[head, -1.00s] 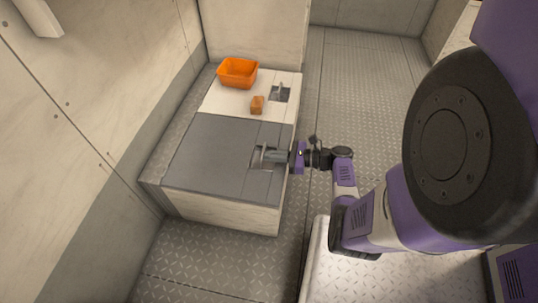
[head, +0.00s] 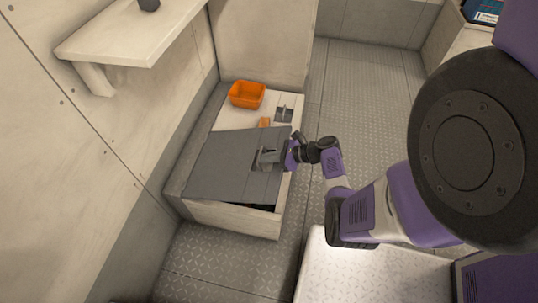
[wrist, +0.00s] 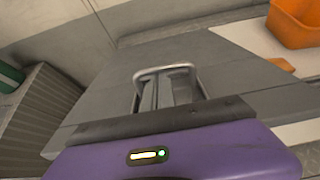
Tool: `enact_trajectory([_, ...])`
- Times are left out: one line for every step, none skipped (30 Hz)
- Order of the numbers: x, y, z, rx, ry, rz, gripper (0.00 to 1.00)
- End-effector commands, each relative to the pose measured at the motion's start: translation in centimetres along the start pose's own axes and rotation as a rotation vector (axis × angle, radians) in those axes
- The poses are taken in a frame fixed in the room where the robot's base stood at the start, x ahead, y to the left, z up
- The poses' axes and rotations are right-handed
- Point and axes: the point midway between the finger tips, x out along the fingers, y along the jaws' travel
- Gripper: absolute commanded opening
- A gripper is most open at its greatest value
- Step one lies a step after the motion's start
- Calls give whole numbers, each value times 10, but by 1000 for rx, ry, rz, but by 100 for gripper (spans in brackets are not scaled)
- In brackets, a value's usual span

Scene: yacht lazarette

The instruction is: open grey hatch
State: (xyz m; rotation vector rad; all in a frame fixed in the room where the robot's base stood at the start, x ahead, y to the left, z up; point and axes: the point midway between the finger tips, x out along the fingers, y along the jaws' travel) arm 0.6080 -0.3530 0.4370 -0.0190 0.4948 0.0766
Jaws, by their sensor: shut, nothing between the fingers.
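The grey hatch (head: 225,160) is the near lid of the low locker. It is partly raised and tilted, its right side up, with a dark gap (head: 262,207) under its front right edge. My gripper (head: 266,157) is at the handle recess near the lid's right edge. In the wrist view the hatch (wrist: 120,85) lies ahead, and a pale metal handle loop (wrist: 165,70) arches by the tips of my gripper (wrist: 167,92). The fingers are shut with nothing between them. They look tucked at or under the loop; the exact contact is hidden.
An orange bin (head: 247,94) and a small orange-brown block (head: 265,122) rest on the white lid (head: 228,116) behind, which has its own handle (head: 284,113). A wall shelf (head: 135,40) juts out at upper left. The floor right of the locker (head: 365,100) is clear.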

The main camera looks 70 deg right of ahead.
Motion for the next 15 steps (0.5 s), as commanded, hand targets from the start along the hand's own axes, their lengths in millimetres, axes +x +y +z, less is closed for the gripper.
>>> enact_trajectory([-5, 0, 18, -3, 17, 2, 0])
enact_trajectory([-5, 0, 22, -3, 28, 2, 0])
enact_trajectory([-5, 0, 27, -3, 42, 3, 0])
enact_trajectory([-5, 0, 31, -4, 54, 2, 0])
enact_trajectory([-5, 0, 35, -4, 65, 2, 0])
enact_trajectory([-5, 0, 41, -4, 80, 3, 0])
enact_trajectory([-5, 0, 44, -4, 92, 2, 0])
enact_trajectory([-5, 0, 48, -4, 103, 2, 0])
enact_trajectory([-5, 0, 54, -4, 118, 3, 0])
enact_trajectory([-4, 0, 58, -4, 130, 2, 0])
enact_trajectory([-4, 0, 62, -4, 141, 2, 0])
enact_trajectory([-4, 0, 67, -4, 158, 3, 0])
enact_trajectory([-3, 0, 71, -3, 169, 3, 0])
enact_trajectory([-3, 0, 75, -4, 181, 3, 0])
enact_trajectory([-2, 0, 81, -4, 196, 3, 0])
